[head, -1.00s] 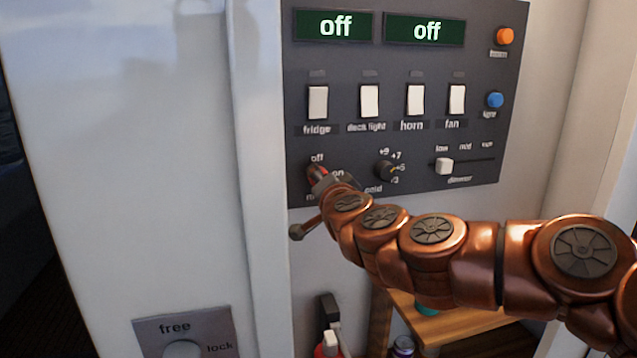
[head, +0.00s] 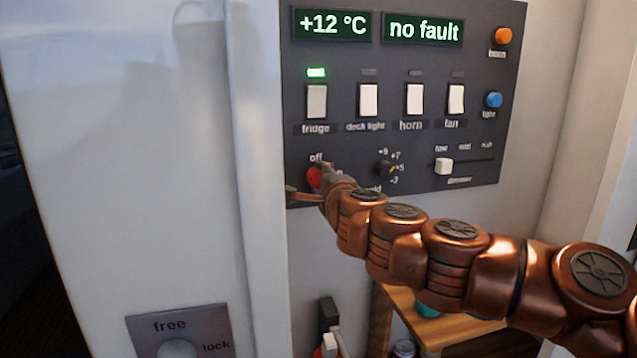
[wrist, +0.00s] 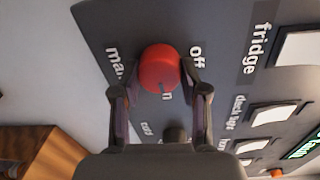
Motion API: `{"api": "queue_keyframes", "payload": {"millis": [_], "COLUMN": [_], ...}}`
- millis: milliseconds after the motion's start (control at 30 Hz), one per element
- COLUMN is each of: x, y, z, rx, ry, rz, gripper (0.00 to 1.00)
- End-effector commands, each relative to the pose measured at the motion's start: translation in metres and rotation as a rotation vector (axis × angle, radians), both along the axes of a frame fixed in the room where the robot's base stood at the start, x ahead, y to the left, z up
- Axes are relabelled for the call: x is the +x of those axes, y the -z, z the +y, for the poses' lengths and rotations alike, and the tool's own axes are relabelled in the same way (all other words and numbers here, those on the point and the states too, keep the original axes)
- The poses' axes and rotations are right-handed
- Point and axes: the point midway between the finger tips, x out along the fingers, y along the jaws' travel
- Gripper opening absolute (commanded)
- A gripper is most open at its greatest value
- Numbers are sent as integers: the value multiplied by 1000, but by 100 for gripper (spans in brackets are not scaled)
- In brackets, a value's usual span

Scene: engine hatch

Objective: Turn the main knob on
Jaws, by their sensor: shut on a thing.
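The main knob (wrist: 160,68) is round and red, at the lower left of the dark control panel (head: 480,128). In the head view the red knob (head: 314,177) is partly hidden by my gripper (head: 325,180). In the wrist view my gripper (wrist: 157,85) has one finger on each side of the knob and is shut on it. The "off" label shows beside the knob; its "on" label is mostly covered. The two displays read "+12 °C" (head: 333,24) and "no fault" (head: 423,29). A green light (head: 316,72) is lit above the fridge switch (head: 316,101).
A black thermostat dial (head: 384,168) and a white dimmer slider (head: 444,166) sit right of the knob. A white post (head: 258,120) stands left of the panel. A "free/lock" plate (head: 215,335) is at lower left. A wooden shelf (head: 455,335) is below.

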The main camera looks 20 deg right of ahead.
Motion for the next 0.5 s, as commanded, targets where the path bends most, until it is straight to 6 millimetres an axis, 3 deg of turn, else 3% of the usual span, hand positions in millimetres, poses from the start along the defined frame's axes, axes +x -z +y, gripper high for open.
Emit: {"api": "queue_keyframes", "payload": {"millis": [500], "x": [0], "y": [-1], "z": [-1], "rx": [82], "ry": [1], "rz": [-2], "gripper": [9]}}
